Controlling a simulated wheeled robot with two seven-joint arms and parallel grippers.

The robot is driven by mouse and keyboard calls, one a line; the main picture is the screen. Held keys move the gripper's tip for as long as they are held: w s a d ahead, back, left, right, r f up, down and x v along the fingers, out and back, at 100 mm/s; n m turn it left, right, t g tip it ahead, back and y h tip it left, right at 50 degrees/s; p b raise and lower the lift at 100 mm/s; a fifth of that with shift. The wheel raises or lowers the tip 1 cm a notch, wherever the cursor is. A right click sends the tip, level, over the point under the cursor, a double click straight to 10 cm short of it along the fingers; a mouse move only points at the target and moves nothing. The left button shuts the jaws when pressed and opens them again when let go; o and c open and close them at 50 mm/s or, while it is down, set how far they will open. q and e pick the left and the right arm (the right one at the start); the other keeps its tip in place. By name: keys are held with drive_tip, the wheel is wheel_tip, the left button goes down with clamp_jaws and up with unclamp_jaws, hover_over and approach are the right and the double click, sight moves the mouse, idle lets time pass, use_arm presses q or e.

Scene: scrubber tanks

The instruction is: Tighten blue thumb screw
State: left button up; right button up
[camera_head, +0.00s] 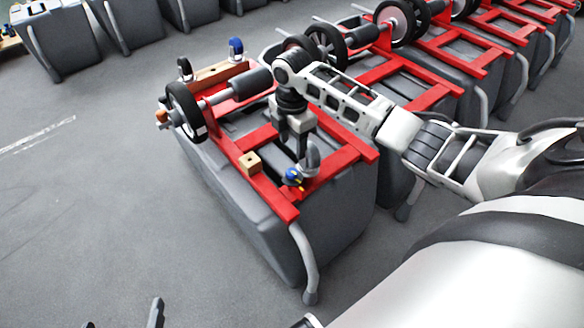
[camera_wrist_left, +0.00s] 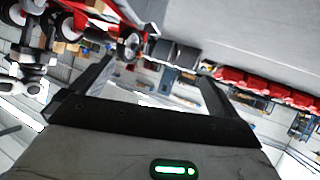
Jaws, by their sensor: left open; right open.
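A small blue thumb screw (camera_head: 292,176) with a bit of yellow sits on the red frame (camera_head: 283,206) of the nearest grey tank (camera_head: 328,215), near its front end. My right gripper (camera_head: 292,150) points down just above and behind the blue screw. Its fingers are apart, and I see nothing held between them. A grey curved part is beside the screw. My left gripper (camera_head: 122,318) shows only its fingertips at the bottom left, over the floor. In the left wrist view the left gripper (camera_wrist_left: 150,75) is open and empty.
A black wheel (camera_head: 186,112) and a blue-topped part (camera_head: 236,48) are at the tank's far end. More tanks stand behind to the right. The floor (camera_head: 90,200) at left is clear.

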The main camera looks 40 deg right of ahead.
sight(292, 172)
wheel_tip(292, 172, down, 8)
drive_tip(key=shift+f+b, duration=0.25)
drive_tip(key=shift+b, duration=0.75)
drive_tip(key=shift+f, duration=0.65)
use_arm(q)
drive_tip(key=shift+g, duration=0.4)
drive_tip(key=f, duration=0.2)
drive_tip(key=d+f, duration=0.1)
drive_tip(key=f, duration=0.1)
drive_tip(key=shift+w, duration=0.2)
drive_tip(key=shift+a+r, duration=0.1)
use_arm(e)
drive_tip(key=shift+c, duration=0.3)
drive_tip(key=c, duration=0.9)
drive_tip(key=shift+r, duration=0.15)
drive_tip(key=m+p, duration=0.1)
drive_tip(key=p, duration=0.1)
drive_tip(key=shift+r+p, duration=0.2)
drive_tip(key=shift+p, duration=0.1)
drive_tip(key=shift+f+m+p, duration=0.1)
drive_tip(key=shift+m+p, duration=0.25)
drive_tip(key=shift+m, duration=0.15)
use_arm(q)
drive_tip(key=shift+t, duration=0.4)
drive_tip(key=r, duration=0.2)
drive_tip(key=a+r, duration=0.1)
drive_tip(key=r, duration=0.1)
drive_tip(key=shift+s, duration=0.2)
use_arm(e)
drive_tip(key=shift+f, duration=0.25)
